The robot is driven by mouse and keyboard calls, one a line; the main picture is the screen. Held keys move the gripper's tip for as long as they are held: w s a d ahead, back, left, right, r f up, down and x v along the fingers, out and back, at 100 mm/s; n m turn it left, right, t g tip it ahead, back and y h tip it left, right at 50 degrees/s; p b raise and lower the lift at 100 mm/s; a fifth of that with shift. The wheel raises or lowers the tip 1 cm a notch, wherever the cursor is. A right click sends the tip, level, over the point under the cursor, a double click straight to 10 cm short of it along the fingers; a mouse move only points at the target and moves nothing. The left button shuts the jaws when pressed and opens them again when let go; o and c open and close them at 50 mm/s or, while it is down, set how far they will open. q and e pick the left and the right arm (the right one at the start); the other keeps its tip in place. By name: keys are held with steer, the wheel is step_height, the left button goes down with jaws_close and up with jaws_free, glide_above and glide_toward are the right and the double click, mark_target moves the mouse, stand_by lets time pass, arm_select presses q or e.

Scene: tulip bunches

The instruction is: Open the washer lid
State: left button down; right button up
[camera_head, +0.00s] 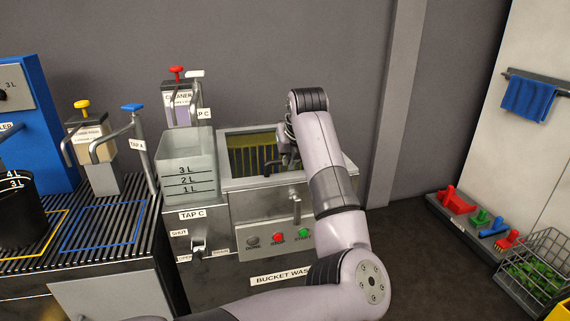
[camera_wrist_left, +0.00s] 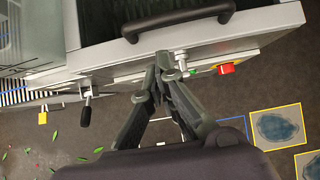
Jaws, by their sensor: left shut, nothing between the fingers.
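The bucket washer (camera_head: 265,215) stands in the middle of the head view. Its lid (camera_head: 250,155) is a dark window with yellowish ribs, in a pale metal frame; it looks shut. A black bar handle (camera_wrist_left: 180,22) shows at the lid's front edge in the left wrist view. My left gripper (camera_head: 284,160) is over the washer's top near the handle, partly hidden by my arm. In the left wrist view my gripper (camera_wrist_left: 163,62) is shut and empty, its tips just in front of the handle without gripping it. My right gripper is not in view.
A clear measuring container (camera_head: 187,165) stands left of the washer under Tap C. A metal lever (camera_head: 297,208) and red (camera_head: 278,237) and green (camera_head: 303,233) buttons are on the washer front. A wire basket (camera_head: 540,265) stands at the right.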

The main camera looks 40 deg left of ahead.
mark_target(281, 176)
arm_select(q)
steer(key=x, duration=0.9)
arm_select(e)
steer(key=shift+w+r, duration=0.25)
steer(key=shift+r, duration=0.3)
arm_select(q)
steer(key=shift+a+r, duration=0.15)
steer(key=shift+r, duration=0.05)
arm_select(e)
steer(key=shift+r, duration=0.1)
